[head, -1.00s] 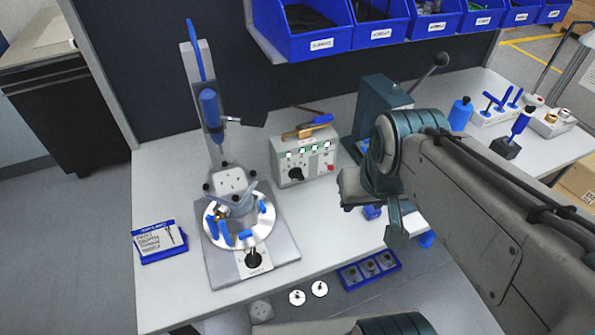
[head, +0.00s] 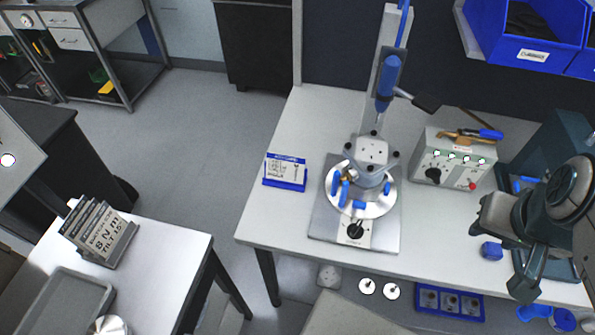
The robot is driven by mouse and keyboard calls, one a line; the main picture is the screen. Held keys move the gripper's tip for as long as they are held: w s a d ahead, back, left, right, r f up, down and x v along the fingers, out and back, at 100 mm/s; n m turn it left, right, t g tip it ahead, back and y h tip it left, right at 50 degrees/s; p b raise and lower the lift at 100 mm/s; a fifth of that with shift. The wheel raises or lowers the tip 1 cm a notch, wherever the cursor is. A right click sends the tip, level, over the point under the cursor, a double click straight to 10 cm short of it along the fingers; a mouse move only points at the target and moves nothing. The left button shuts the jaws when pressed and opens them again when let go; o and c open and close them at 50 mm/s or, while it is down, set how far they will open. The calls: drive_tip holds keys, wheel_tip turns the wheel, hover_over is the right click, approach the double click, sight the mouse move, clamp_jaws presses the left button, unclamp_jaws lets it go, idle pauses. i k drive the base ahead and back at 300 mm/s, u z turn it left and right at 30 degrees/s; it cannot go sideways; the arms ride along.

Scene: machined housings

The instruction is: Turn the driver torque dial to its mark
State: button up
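The grey control box (head: 452,158) stands on the bench, right of the driver stand. A black round dial (head: 433,175) is on its front, with a red button to the right and a row of green lights above. The dial's pointer and mark are too small to read. The blue driver (head: 387,82) is on the upright column above the round fixture. My gripper (head: 500,265) is at the right, over the bench's front part, right of and nearer than the box. Its fingers look spread apart, with nothing seen between them; it is clear of the dial.
A round fixture (head: 378,207) with blue clamps sits on a base plate left of the box. A card stand (head: 285,184) is farther left. Blue bins hang upper right.

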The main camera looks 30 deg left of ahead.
sight(433, 174)
drive_tip(key=z, duration=0.5)
drive_tip(key=k, duration=0.85)
drive_tip(key=u, duration=1)
drive_tip(key=i, duration=0.5)
drive_tip(key=z, duration=0.1)
